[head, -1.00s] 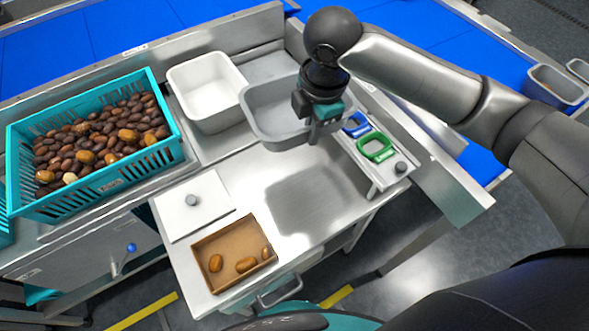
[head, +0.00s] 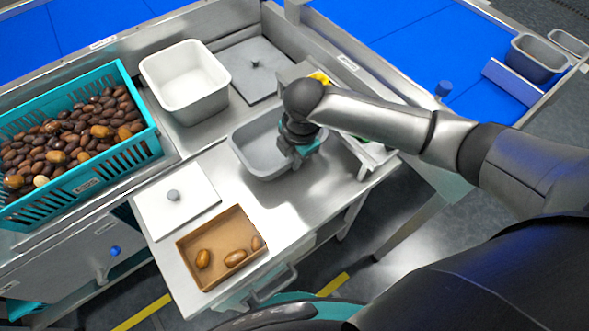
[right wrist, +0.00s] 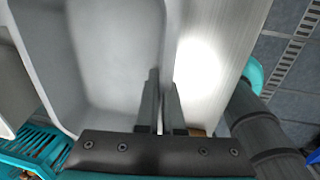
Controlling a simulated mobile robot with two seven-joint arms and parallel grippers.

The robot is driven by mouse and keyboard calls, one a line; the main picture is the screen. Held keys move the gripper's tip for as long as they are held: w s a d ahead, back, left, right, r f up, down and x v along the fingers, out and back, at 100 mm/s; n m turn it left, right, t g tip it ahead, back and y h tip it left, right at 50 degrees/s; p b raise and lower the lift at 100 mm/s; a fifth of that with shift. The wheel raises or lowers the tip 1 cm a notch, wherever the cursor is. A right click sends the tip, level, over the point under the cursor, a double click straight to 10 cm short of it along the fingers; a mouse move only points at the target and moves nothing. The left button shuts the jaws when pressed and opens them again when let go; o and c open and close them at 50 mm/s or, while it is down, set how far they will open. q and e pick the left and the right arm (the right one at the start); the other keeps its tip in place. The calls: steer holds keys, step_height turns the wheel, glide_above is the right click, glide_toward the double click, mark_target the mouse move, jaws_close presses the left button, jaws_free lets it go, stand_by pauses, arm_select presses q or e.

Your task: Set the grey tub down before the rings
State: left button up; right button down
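The grey tub (head: 243,158) is over the steel table, left of the ring stand (head: 372,157). My right gripper (head: 299,160) is shut on the tub's right wall; in the right wrist view its fingers (right wrist: 160,108) straddle the wall of the tub (right wrist: 115,60). The tub is low and roughly level, with a shadow close beside it; I cannot tell whether its base touches the table. My right arm hides most of the rings; part of a yellow ring (head: 319,77) shows behind it. My left gripper is not in view.
A white tub (head: 185,85) stands behind left, beside a grey lid (head: 254,66). A white knobbed plate (head: 177,205) and a brown tray (head: 225,250) with several dates lie at front left. A teal crate (head: 75,190) of dates is at far left. Bare table (head: 300,215) lies in front.

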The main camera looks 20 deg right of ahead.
mark_target(294, 176)
steer(key=shift+f+b, duration=0.6)
steer(key=shift+f, duration=1.5)
steer(key=shift+f, duration=0.1)
steer(key=c, duration=1.5)
jaws_free()
steer(key=shift+f, duration=0.15)
steer(key=o, duration=0.5)
steer(key=shift+c, duration=0.2)
step_height(294, 176, up, 12)
steer(key=s+p, duration=0.1)
steer(key=p, duration=0.2)
steer(key=shift+s+d+r, duration=0.2)
steer(key=shift+s+d, duration=0.05)
steer(key=shift+d, duration=0.05)
